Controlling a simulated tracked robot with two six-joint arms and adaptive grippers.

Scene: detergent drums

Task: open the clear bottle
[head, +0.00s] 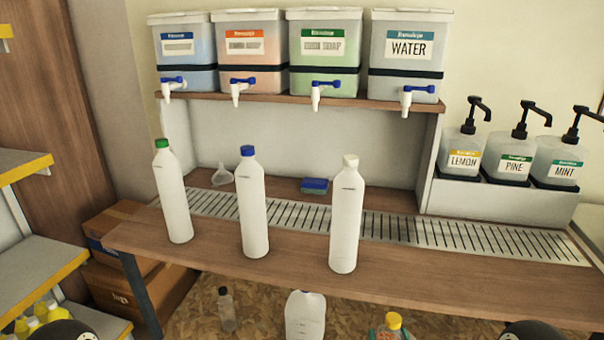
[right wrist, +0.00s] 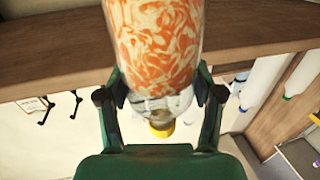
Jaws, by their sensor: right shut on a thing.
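A see-through bottle with a yellow cap (right wrist: 160,128) is between the two green fingers of my right gripper (right wrist: 160,97) in the right wrist view. The gripper is shut on it, near its clear shoulder. The body shows an orange and white swirl; I cannot tell whether this is its label or contents. The cap is on the bottle. My left gripper is not in view.
The wooden bench (head: 290,280) bears three white bottles with green (head: 174,200), blue (head: 252,215) and white (head: 346,220) caps. A blue sponge (head: 314,186) lies behind. Pump bottles (head: 516,158) stand right. A white jug (head: 305,318) is below the bench.

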